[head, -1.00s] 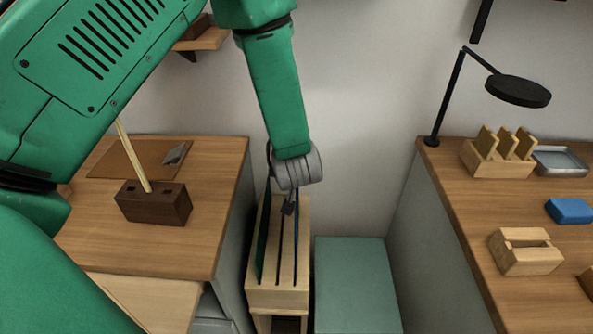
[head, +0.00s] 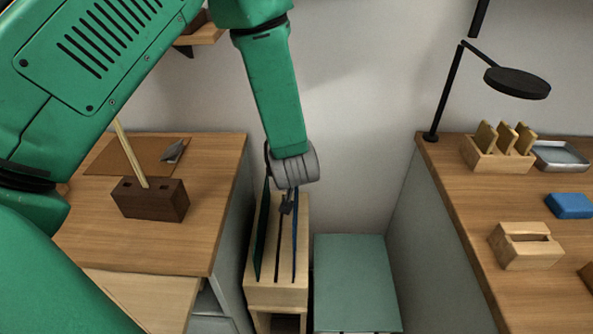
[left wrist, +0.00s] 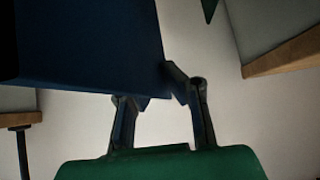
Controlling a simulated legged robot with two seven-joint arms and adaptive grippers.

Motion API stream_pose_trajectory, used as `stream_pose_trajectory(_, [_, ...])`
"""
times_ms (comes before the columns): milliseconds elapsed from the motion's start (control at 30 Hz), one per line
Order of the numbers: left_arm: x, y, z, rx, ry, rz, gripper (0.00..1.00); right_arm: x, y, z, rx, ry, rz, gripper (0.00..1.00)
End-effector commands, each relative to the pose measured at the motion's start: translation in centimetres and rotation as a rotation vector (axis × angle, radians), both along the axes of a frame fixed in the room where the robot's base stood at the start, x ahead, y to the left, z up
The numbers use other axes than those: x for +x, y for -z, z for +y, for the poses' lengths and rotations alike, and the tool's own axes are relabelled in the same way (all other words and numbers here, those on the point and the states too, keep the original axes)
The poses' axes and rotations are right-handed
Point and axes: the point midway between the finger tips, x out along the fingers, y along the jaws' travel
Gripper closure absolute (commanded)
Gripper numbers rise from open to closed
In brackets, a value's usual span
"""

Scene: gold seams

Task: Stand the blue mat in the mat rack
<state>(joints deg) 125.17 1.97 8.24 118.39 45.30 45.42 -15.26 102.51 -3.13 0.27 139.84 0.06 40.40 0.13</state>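The blue mat (head: 295,240) stands upright as a thin strip in the right-hand slot of the wooden mat rack (head: 263,290). A dark green mat (head: 260,240) stands in the left slot, and the middle slot looks empty. My left gripper (head: 287,207) points down over the rack, right by the blue mat's upper part. In the left wrist view the blue mat (left wrist: 90,40) fills the upper left, and my left gripper's fingers (left wrist: 160,98) are spread near its corner; part of one finger is hidden behind it. My right gripper is in neither view.
A teal box (head: 355,280) stands just right of the rack. A wooden desk with a dark brown block (head: 150,200) is on the left. The right table carries a black lamp (head: 517,83), a blue block (head: 570,206) and wooden holders (head: 525,247).

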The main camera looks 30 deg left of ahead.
Motion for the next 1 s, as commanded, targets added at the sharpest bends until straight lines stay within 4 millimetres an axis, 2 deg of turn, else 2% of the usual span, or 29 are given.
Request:
stream_pose_trajectory(267, [0.0,0.1,0.0,0.001,0.000,-0.001,1.00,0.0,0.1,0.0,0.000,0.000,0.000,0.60])
stream_pose_trajectory(1000, [0.0,2.0,0.0,0.001,0.000,-0.001,1.00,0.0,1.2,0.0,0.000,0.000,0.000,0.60])
